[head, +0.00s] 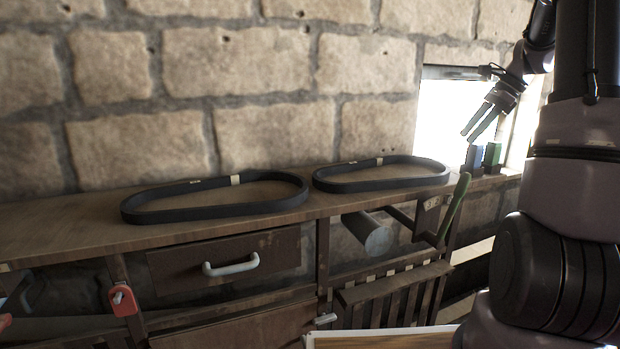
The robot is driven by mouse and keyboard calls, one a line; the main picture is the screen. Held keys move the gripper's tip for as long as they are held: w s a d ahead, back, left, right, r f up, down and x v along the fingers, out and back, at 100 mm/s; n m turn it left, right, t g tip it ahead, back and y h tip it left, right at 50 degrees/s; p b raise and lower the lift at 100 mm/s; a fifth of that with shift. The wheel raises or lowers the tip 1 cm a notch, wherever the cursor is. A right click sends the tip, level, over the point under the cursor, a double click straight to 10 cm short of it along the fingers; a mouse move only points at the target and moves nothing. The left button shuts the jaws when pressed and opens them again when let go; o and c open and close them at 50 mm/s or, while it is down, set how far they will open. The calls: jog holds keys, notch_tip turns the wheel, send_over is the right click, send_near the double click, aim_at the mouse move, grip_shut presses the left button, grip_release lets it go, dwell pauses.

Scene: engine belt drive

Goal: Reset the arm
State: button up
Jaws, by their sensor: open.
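My gripper (481,122) is at the upper right, in front of the bright window. Its two fingers point down and to the left, with a narrow gap between them. It is open and empty, up in the air and apart from the bench. Two black belts lie on the wooden bench top: a left belt (215,211) and a right belt (382,187). Each is a closed oval loop with a small pale mark. My gripper touches neither belt. My arm fills the right side of the view and hides what is behind it.
The wooden bench (50,232) runs along a stone wall (265,70). A blue object (473,158) and a green object (492,155) stand at its right end, below my gripper. A drawer with a white handle (231,266) is under the top. A red item (123,301) hangs at the left.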

jog(key=s+a+r+n+t+h, duration=0.1)
jog(key=s+a+r+n, duration=0.3)
jog(key=s+a, duration=0.25)
jog(key=s+a+r+n+t+h, duration=0.1)
jog(key=s+a+r+n, duration=0.35)
jog(key=s+a, duration=0.2)
jog(key=s+a+n+t+h, duration=0.1)
jog(key=s+a+n, duration=0.2)
jog(key=s+n, duration=0.1)
jog(key=s+a+f+n+t, duration=0.1)
jog(key=s+a+n+t, duration=0.1)
jog(key=s+a+n, duration=0.2)
jog(key=s, duration=0.3)
jog(key=shift+s+f+h, duration=0.15)
jog(key=shift+s+h, duration=0.05)
jog(key=shift+h, duration=0.2)
